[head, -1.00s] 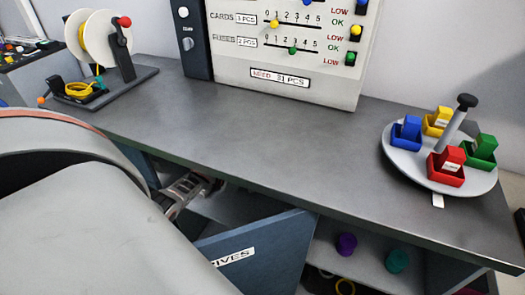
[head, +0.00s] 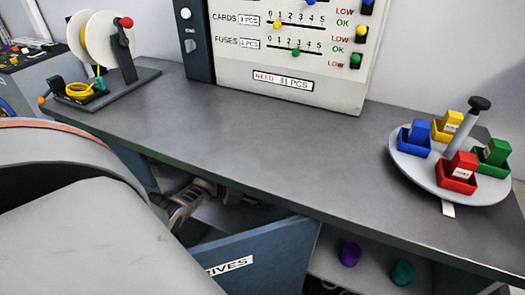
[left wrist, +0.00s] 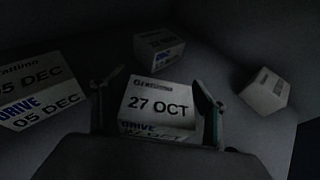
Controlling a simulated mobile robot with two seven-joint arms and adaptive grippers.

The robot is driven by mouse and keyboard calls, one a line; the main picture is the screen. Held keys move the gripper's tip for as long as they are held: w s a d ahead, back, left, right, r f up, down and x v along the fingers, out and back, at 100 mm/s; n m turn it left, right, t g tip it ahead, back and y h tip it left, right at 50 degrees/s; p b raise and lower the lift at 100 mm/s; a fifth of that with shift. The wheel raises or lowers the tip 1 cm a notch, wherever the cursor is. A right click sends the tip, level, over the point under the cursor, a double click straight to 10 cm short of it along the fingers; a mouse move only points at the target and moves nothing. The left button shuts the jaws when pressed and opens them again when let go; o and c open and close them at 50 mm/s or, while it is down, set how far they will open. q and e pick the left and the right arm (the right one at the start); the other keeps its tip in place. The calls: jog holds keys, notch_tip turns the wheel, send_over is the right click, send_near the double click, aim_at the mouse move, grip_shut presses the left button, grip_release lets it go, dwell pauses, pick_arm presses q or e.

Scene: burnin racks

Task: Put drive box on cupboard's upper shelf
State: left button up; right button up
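In the left wrist view, a white drive box (left wrist: 158,105) marked "27 OCT" lies between the fingers of my left gripper (left wrist: 160,92). The fingers are apart, one on each side of the box, with small gaps seeming to remain; contact is hard to tell in the dark. More drive boxes are around it: one marked "05 DEC" (left wrist: 40,92) at left, one behind (left wrist: 158,47) and a tilted one (left wrist: 265,92) at right. In the head view, my left arm reaches under the counter into the cupboard, behind its open blue door (head: 262,255) marked "DRIVES". The upper shelf cannot be made out.
The grey counter (head: 240,140) above has a clear middle. A round tray (head: 425,178) with coloured bins stands at right, a spool stand (head: 125,82) at left, a panel (head: 290,65) behind. Purple (head: 350,254) and teal (head: 402,272) cylinders sit in the compartment right of the door.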

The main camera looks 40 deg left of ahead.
pick_arm(q)
jog(key=shift+w+r, duration=0.1)
jog(key=shift+r, duration=0.2)
jog(key=p+v, duration=0.1)
jog(key=v, duration=0.2)
jog(key=p+v, duration=0.1)
jog(key=v, duration=0.2)
jog(key=shift+s+a, duration=0.15)
jog(key=shift+s, duration=0.15)
jog(key=shift+s+a+r, duration=0.2)
jog(key=shift+s, duration=0.2)
